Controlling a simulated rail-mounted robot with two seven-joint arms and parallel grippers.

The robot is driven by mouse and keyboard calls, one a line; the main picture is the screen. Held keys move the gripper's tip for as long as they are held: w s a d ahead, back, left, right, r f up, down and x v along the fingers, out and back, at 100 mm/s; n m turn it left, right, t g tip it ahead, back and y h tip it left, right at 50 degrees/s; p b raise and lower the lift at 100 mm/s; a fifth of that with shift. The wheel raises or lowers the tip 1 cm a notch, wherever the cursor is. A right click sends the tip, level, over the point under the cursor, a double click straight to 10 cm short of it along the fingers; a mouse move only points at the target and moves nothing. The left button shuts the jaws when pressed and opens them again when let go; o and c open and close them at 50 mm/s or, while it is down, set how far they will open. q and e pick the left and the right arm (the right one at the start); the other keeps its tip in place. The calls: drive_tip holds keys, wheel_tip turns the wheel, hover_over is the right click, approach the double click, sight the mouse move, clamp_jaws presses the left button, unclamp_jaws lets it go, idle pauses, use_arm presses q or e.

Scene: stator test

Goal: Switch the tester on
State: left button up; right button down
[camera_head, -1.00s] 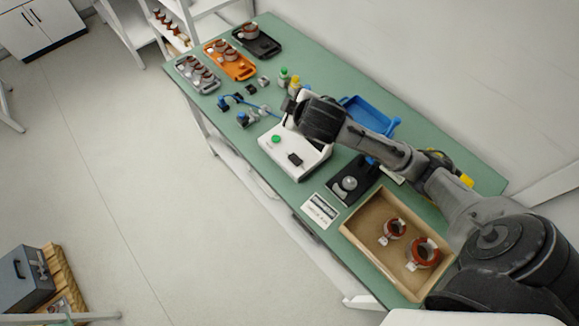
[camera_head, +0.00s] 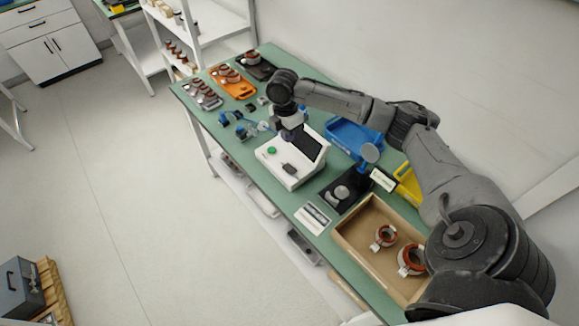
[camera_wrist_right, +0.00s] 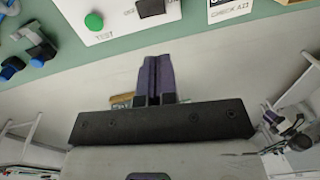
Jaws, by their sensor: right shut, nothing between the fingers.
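The tester (camera_head: 278,170) is a white box on the green bench with a dark sloped screen (camera_head: 308,148), a green button (camera_head: 271,150) and a black rocker-like part (camera_head: 289,168). In the right wrist view the tester (camera_wrist_right: 75,12) shows at the top, with its green button (camera_wrist_right: 94,21) marked TEST and the black part (camera_wrist_right: 150,7) at the edge. My right gripper (camera_head: 291,134) points down over the tester's far left part, beside the screen. Its two dark purple fingers (camera_wrist_right: 157,62) are together and empty. Contact with the tester cannot be told. My left gripper is out of view.
A cardboard-coloured tray (camera_head: 352,240) with two copper-wound stators stands at the near right. A blue bin (camera_head: 352,138) is behind the tester. A black fixture (camera_head: 334,198) and a white label card (camera_head: 312,218) lie to its right. Orange tray (camera_head: 240,90) and others fill the far end.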

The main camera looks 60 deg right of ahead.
idle(0.4)
drive_tip(key=shift+f, duration=0.1)
drive_tip(key=b, duration=0.2)
approach(292, 171)
drive_tip(key=f, duration=0.4)
drive_tip(key=s+f, duration=0.1)
drive_tip(key=f, duration=0.2)
drive_tip(key=shift+f, duration=0.25)
